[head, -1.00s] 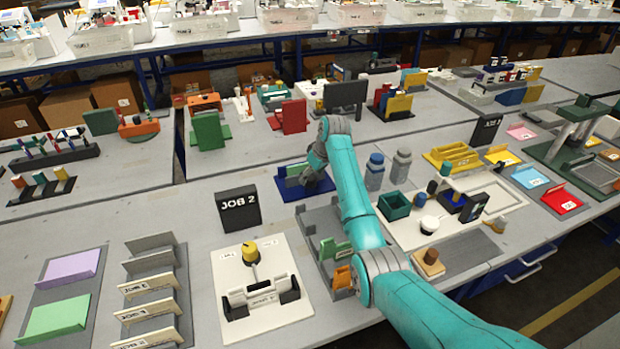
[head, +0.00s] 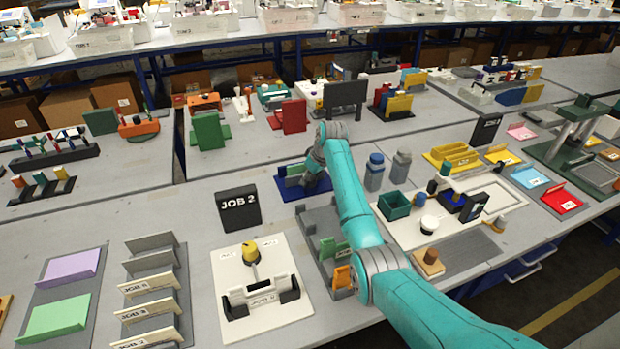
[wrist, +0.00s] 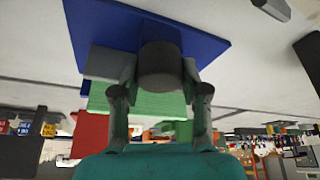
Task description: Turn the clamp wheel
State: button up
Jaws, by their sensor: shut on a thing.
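The clamp stands on a blue base (head: 288,190) at the middle of the table in the head view. The blue base (wrist: 205,48) fills the top of the wrist view, with a green block (wrist: 140,103) and a grey block by it. A dark grey round piece (wrist: 160,68), apparently the clamp wheel, sits between the fingers of my gripper (wrist: 159,75). My gripper is shut on its sides. In the head view my gripper (head: 316,182) is at the clamp, and my wrist hides the wheel there.
A grey fixture (head: 318,222) with green and orange parts lies beside my forearm. A black JOB 2 sign (head: 238,208) stands at the left.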

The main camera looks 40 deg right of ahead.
jog(key=n+y, duration=0.1)
jog(key=n, duration=0.3)
jog(key=shift+n+y, duration=0.4)
jog(key=n+g, duration=0.1)
jog(key=n, duration=0.2)
jog(key=n+g+y, duration=0.1)
jog(key=n, duration=0.1)
jog(key=shift+n, duration=0.4)
jog(key=shift+n+y, duration=0.3)
jog(key=o, duration=1.1)
jog(key=shift+o, duration=0.2)
jog(key=v, duration=0.8)
